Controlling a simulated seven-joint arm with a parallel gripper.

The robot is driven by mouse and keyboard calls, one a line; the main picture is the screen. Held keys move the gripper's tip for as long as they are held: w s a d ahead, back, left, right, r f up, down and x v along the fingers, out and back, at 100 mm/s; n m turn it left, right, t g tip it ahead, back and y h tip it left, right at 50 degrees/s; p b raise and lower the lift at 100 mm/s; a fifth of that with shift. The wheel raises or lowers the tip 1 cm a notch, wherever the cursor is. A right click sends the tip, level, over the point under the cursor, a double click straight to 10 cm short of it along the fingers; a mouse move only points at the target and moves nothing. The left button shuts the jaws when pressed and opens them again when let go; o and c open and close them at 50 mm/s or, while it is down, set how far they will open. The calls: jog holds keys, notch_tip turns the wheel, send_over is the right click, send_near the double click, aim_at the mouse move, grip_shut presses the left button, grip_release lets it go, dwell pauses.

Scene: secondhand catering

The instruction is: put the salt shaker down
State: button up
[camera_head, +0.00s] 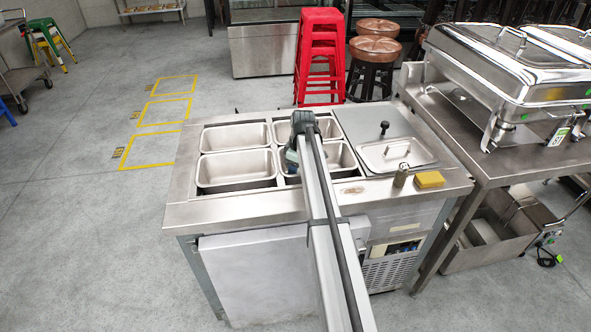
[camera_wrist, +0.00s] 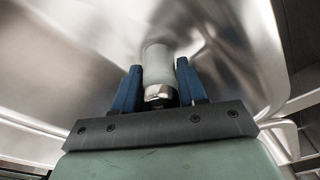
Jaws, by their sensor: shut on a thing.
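In the wrist view my gripper (camera_wrist: 160,66) has its two blue fingers on either side of the salt shaker (camera_wrist: 158,58), a pale grey cylinder with a shiny metal end towards the palm. It is shut on the shaker. Curved shiny steel fills the background behind it. In the head view my gripper (camera_head: 291,158) is at the front middle steel pan (camera_head: 346,158) of the prep counter, partly hidden by my arm. The held shaker cannot be made out there, nor can I tell whether it touches the pan.
The steel counter (camera_head: 240,208) holds several open pans, including a front left pan (camera_head: 236,170). On its right are a lidded pan (camera_head: 397,153), a small metal-topped shaker (camera_head: 401,175) and a yellow sponge (camera_head: 429,180). Chafing dishes (camera_head: 500,70) stand on the table at right.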

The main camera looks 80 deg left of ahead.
jog(key=shift+f, duration=0.15)
jog(key=o, duration=1.1)
jog(key=r, duration=0.8)
jog(key=w+r, duration=0.1)
jog(key=r, duration=0.3)
jog(key=shift+w+d+r, duration=0.1)
jog(key=shift+d+r, duration=0.05)
jog(key=shift+d, duration=0.25)
